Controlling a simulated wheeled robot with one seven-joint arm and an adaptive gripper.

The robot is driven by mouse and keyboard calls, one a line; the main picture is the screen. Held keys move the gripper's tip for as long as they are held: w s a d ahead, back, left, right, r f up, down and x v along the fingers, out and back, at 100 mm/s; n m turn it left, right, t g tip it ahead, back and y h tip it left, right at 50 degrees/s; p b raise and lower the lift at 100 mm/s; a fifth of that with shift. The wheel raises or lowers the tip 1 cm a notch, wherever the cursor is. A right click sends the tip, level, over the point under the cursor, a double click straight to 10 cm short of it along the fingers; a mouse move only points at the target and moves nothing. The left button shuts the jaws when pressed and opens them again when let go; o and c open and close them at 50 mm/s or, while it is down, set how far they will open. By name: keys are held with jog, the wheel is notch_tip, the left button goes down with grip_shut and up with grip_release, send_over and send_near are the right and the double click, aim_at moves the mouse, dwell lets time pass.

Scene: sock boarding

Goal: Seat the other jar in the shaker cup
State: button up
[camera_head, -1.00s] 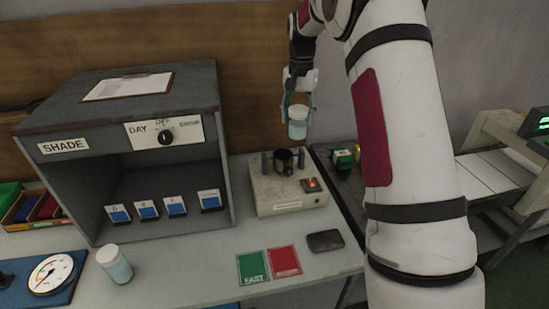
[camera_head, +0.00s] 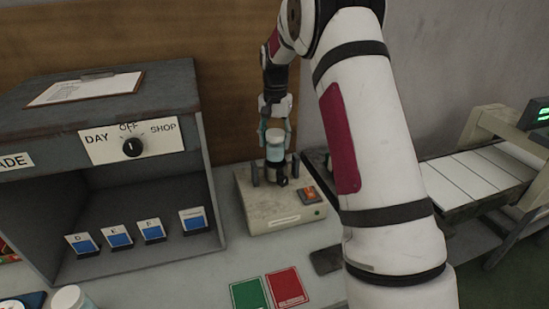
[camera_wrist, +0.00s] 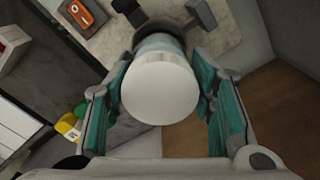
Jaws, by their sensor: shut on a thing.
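My gripper (camera_head: 276,138) is shut on a jar (camera_head: 275,143) with a white lid and pale blue contents. The jar is upright, at the dark shaker cup (camera_head: 281,181) on the beige shaker. In the wrist view the jar's white lid (camera_wrist: 160,93) sits between the teal finger pads, and the dark cup (camera_wrist: 147,32) shows around its far end. I cannot tell how deep the jar is in the cup. A second white-lidded jar (camera_head: 70,299) stands on the bench at the lower left, partly cut off.
The beige shaker base (camera_head: 283,215) has an orange switch (camera_head: 309,194). The grey shade box (camera_head: 207,190) stands to its left, holding several blue-and-white cards. Green (camera_head: 249,294) and red (camera_head: 287,288) cards lie in front. A dark flat item (camera_head: 327,261) lies near my arm.

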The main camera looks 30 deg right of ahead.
aim_at(275, 154)
jog(key=shift+f, duration=2.65)
jog(key=shift+f+b, duration=0.15)
jog(key=shift+b, duration=0.2)
jog(key=o, duration=1.3)
